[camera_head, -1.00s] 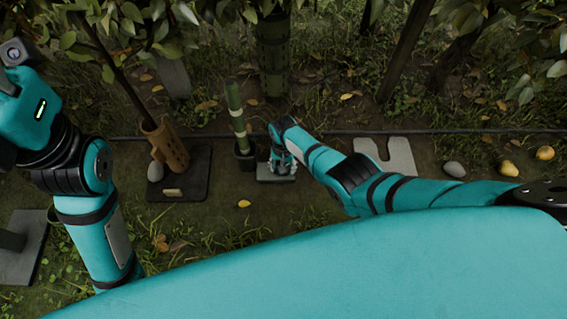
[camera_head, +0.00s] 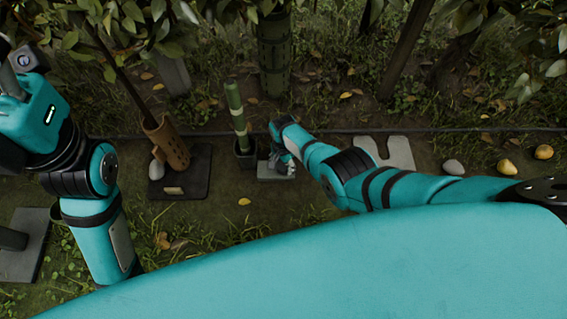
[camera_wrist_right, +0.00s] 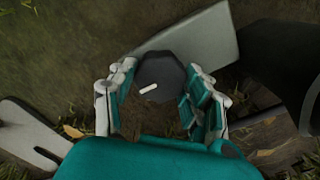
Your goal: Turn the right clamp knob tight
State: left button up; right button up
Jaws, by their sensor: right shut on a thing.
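The clamp knob (camera_wrist_right: 165,72) is dark and faceted, with a short white mark on its face. It shows in the right wrist view, between the fingers of my right gripper (camera_wrist_right: 160,100), which is shut on it. A pale grey plate (camera_wrist_right: 205,38) lies beneath it. In the head view my right gripper (camera_head: 284,160) is low over the small grey plate (camera_head: 268,178), and the knob is hidden there. My left arm stands at the left; its fingers are not in view.
A brown slotted tube (camera_head: 170,145) stands on a dark plate (camera_head: 196,182). A notched pale plate (camera_head: 400,152), a stone (camera_head: 453,167) and yellow pears (camera_head: 507,167) lie right.

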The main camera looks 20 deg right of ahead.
jog(key=o, duration=1.2)
jog(key=shift+r, duration=0.15)
notch_tip(320, 180, up, 12)
jog(key=shift+f, duration=0.15)
jog(key=shift+w, duration=0.15)
